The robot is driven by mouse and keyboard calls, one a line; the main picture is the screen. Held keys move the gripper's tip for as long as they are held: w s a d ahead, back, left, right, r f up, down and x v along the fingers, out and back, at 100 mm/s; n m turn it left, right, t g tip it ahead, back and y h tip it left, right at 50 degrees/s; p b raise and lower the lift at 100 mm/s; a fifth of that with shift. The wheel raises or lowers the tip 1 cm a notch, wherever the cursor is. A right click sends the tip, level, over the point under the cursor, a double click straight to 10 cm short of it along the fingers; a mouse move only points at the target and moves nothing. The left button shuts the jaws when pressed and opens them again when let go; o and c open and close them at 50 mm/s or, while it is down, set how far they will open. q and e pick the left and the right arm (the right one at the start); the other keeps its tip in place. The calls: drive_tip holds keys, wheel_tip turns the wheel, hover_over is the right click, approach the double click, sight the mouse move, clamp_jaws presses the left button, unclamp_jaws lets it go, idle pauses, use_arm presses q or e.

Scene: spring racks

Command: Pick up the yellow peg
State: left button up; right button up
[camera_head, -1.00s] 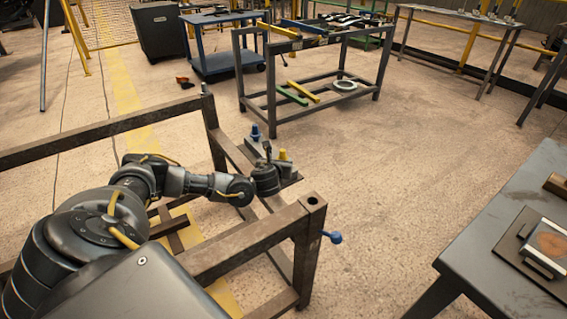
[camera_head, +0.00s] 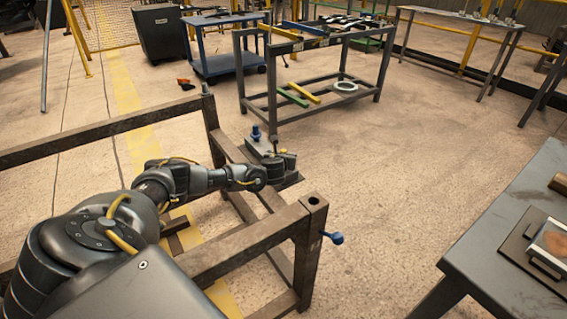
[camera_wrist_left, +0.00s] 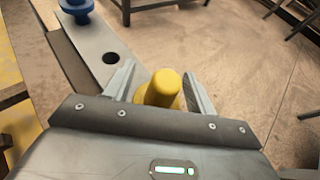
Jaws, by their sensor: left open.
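The yellow peg (camera_wrist_left: 162,90) stands between the two fingers of my open left gripper (camera_wrist_left: 160,88) in the left wrist view. The fingers are on either side of it; I cannot tell whether either touches it. In the head view my left gripper (camera_head: 279,160) is over the near end of a grey plate on the rack and hides the yellow peg. A blue peg (camera_head: 256,133) stands at the far end of the plate; it also shows in the left wrist view (camera_wrist_left: 76,8). An empty hole (camera_wrist_left: 110,57) lies between the pegs.
A rusty metal frame (camera_head: 250,240) surrounds the plate, with a blue-handled knob (camera_head: 334,238) on its near post. A grey table (camera_head: 510,215) stands at the right. Open floor (camera_head: 400,150) lies between them. A rack with coloured bars (camera_head: 310,125) stands behind.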

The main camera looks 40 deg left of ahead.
use_arm(q)
drive_tip(key=shift+c, duration=0.5)
drive_tip(key=shift+s+d, duration=0.1)
clamp_jaws()
drive_tip(key=shift+r, duration=0.1)
